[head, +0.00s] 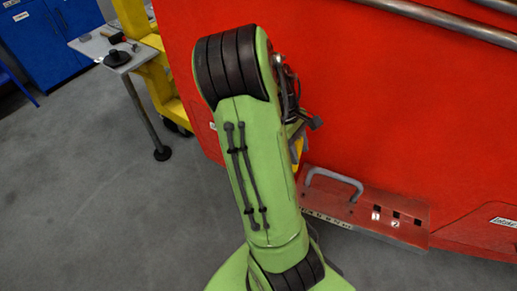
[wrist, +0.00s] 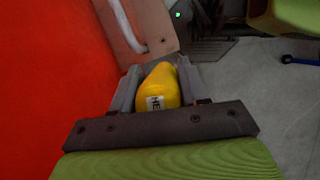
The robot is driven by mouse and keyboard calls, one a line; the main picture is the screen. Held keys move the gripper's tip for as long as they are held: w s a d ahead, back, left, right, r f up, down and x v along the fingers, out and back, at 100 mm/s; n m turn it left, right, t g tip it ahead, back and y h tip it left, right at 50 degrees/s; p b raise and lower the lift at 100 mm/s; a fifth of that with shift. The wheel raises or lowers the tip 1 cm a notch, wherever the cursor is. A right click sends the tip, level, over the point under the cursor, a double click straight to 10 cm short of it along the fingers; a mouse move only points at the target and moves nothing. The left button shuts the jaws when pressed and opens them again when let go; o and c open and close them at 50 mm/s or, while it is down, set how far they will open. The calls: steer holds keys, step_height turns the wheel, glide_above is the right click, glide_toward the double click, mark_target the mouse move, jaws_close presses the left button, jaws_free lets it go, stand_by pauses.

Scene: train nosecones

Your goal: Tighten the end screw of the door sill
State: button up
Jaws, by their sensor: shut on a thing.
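The door sill (head: 408,221) is a reddish-grey step plate low on the red nosecone in the head view, with dark square holes and small white labels. A grey bar handle (head: 336,177) rises at its left part. In the wrist view the sill panel (wrist: 158,22) and its pale handle (wrist: 124,22) show at the top, beyond my gripper. My gripper (wrist: 157,80) is shut on a yellow tool handle (wrist: 161,82) with a white label. The tool's tip is hidden. In the head view my arm mostly hides the gripper. I cannot make out the end screw.
The red nosecone (head: 400,100) fills the right of the head view, with grey rails (head: 440,18) at its top. A small grey table (head: 100,45) with dark items stands at the left, beside a yellow frame (head: 160,75) and blue cabinets (head: 50,35). Grey floor lies free at left.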

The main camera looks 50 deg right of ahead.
steer(key=s+r+p, duration=0.1)
steer(key=s+r, duration=0.3)
steer(key=s, duration=0.2)
steer(key=shift+d+r, duration=0.25)
steer(key=shift+d, duration=0.1)
steer(key=shift+w, duration=0.1)
steer(key=shift+p, duration=0.3)
step_height(320, 180, down, 6)
steer(key=b, duration=0.4)
steer(key=shift+a+f, duration=0.15)
steer(key=shift+f, duration=0.5)
stand_by(2.2)
steer(key=shift+r+p, duration=0.1)
steer(key=shift+p, duration=0.25)
